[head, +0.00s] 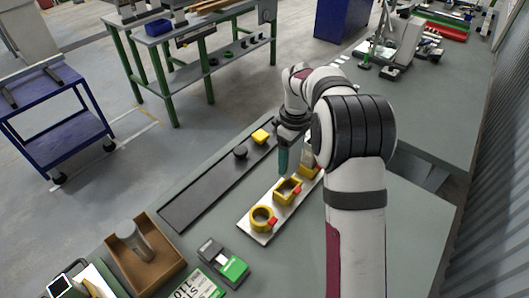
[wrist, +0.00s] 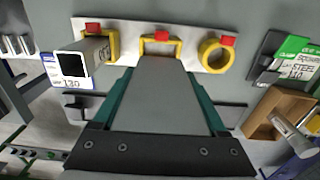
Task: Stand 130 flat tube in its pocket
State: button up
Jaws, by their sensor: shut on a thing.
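My gripper (head: 284,160) has teal fingers and hangs over the pocket plate (head: 248,232). In the wrist view my gripper (wrist: 160,108) is shut on a grey flat tube (wrist: 160,95). Its far end meets or overlaps the yellow middle pocket (wrist: 145,47); I cannot tell whether it is inside. The middle pocket (head: 288,190) is rectangular, with a red marker. In the head view the held tube is hard to make out. A hollow square tube (wrist: 85,57) stands at the left pocket in the wrist view, beside a white label (wrist: 72,70) reading 130.
The round yellow pocket (head: 262,218) looks empty. A dark rail (head: 205,198) with a black knob (head: 241,152) and a yellow block (head: 261,136) lies alongside. A brown box (head: 160,268) holding a grey tube and a green card (head: 205,284) are nearer.

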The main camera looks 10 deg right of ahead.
jog(key=shift+f, duration=2.95)
jog(key=shift+f, duration=1.7)
jog(key=o, duration=1.5)
jog(key=shift+c, duration=0.2)
notch_tip(320, 180, up, 16)
jog(key=shift+f, duration=0.15)
